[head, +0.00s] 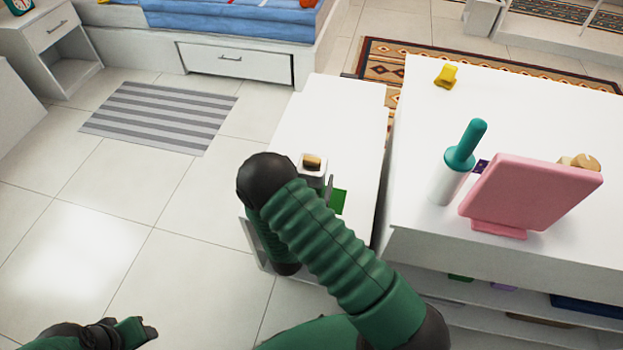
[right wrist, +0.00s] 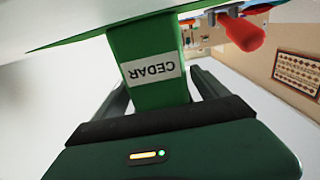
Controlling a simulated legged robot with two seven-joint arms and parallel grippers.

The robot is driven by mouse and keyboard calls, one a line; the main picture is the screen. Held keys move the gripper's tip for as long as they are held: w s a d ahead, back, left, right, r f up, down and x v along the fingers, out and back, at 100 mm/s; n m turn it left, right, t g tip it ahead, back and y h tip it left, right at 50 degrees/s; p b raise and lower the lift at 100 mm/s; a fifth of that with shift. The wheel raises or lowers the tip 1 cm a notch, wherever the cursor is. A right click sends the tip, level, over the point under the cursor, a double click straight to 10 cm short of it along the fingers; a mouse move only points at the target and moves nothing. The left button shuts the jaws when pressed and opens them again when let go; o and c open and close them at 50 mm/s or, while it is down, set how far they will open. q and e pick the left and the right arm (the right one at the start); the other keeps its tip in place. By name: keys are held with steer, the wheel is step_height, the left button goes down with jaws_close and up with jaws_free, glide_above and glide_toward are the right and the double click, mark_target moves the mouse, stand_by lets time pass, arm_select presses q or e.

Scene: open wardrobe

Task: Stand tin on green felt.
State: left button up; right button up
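A green tin (right wrist: 150,75) with a white label reading CEDAR stands between the two fingers of my right gripper (right wrist: 165,88) in the right wrist view, which shows it upside down. One finger is close on each side; I cannot tell whether they press on it. The tin's end meets or nearly meets a green patch, the green felt (right wrist: 90,32). In the head view the green felt (head: 338,201) lies on the low white unit, partly behind my right arm. That arm hides the right gripper and most of the tin there. My left gripper (head: 145,330) is low at left, away from everything.
A white box with a brown top (head: 312,166) stands beside the felt. A red-ended object (right wrist: 242,32) is near the tin. The higher white top at right holds a teal-handled brush holder (head: 455,165), a pink stand (head: 530,192) and a yellow item (head: 446,76).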

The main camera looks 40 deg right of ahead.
steer(key=shift+r, duration=0.1)
